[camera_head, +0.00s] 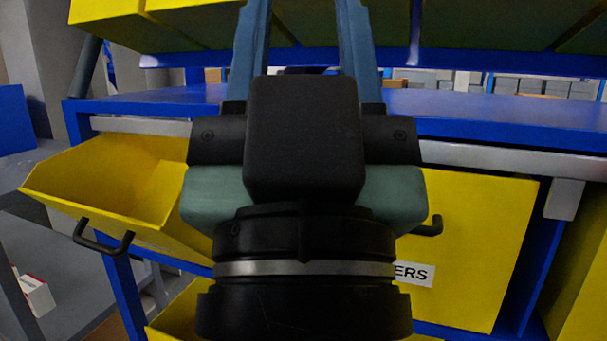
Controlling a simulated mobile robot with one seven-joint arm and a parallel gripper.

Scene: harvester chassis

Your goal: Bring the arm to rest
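My gripper (304,25) fills the middle of the head view, seen from behind its black and grey-green body. Its two blue-grey fingers point up the picture with a wide gap between them. The blue shelf edge shows through the gap, and I see nothing held there. The fingertips run up to or past the top edge of the frame, so their very ends cannot be made out. The rest of my arm is not visible below the black wrist.
A blue workbench (455,112) lies behind my gripper. A yellow drawer (85,185) stands open at left; a yellow drawer front (478,235), label partly hidden, is at right. Yellow bins (190,25) sit above on a blue shelf. A red-white box (36,293) is lower left.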

